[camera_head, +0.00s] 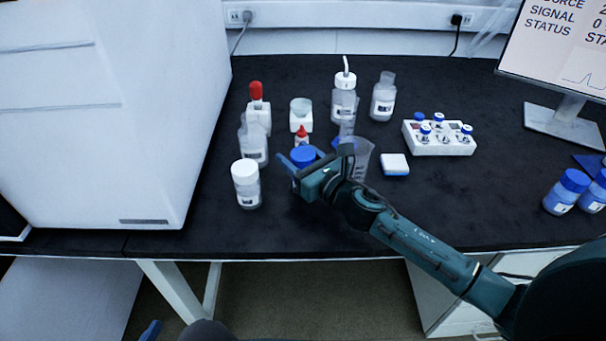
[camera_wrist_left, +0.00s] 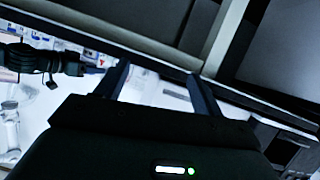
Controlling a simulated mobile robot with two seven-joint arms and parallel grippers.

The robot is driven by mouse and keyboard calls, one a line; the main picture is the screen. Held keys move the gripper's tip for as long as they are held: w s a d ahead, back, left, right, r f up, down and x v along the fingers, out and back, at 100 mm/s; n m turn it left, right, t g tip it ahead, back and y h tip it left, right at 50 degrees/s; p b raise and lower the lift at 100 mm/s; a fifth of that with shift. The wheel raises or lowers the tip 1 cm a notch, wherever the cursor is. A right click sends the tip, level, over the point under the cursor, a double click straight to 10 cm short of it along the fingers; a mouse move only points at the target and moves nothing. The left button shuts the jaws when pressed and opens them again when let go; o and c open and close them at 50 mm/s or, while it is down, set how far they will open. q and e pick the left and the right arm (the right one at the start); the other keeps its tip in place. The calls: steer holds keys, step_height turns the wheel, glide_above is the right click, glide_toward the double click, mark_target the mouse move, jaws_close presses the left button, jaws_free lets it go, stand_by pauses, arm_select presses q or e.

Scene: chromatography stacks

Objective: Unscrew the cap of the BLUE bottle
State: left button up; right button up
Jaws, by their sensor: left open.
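A bottle with a blue cap (camera_head: 303,154) stands in the middle of the dark bench in the head view, its body mostly hidden by my right gripper. My right gripper (camera_head: 312,172) is at this cap, its fingers reaching toward the cap's sides. Whether they press on it cannot be told. My left gripper (camera_wrist_left: 158,80) is open and empty in the left wrist view. In the head view only a small blue tip, likely of it, shows at the bottom left, below the bench edge.
A white-capped bottle (camera_head: 246,184) stands left of the blue cap. A clear beaker (camera_head: 359,158) is close on its right. Behind are a red-topped dropper bottle (camera_head: 256,106), a wash bottle (camera_head: 344,98) and a vial rack (camera_head: 439,138). Blue-capped bottles (camera_head: 566,192) stand far right.

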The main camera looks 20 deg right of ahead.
steer(key=c, duration=0.8)
step_height(320, 180, up, 10)
steer(key=p, duration=0.4)
steer(key=o, duration=0.7)
steer(key=shift+c, duration=0.2)
steer(key=c, duration=0.9)
steer(key=shift+o, duration=0.2)
steer(key=shift+s, duration=0.1)
